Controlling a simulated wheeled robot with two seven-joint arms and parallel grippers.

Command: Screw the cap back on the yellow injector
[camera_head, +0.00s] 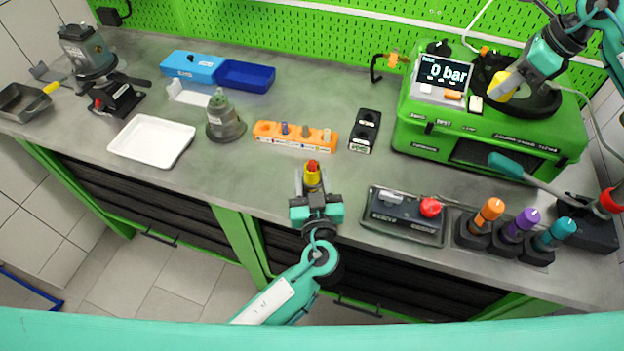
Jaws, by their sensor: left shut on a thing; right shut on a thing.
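The two held pieces are far apart. The fingers partly hide both pieces.
Orange (488,212), purple (522,223) and teal (557,232) injectors stand in black holders at the right. A tray with a red knob (430,207) lies beside them. The green tester (482,133) reads 0 bar. An orange rack (295,137) and black block (365,130) stand behind my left gripper.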

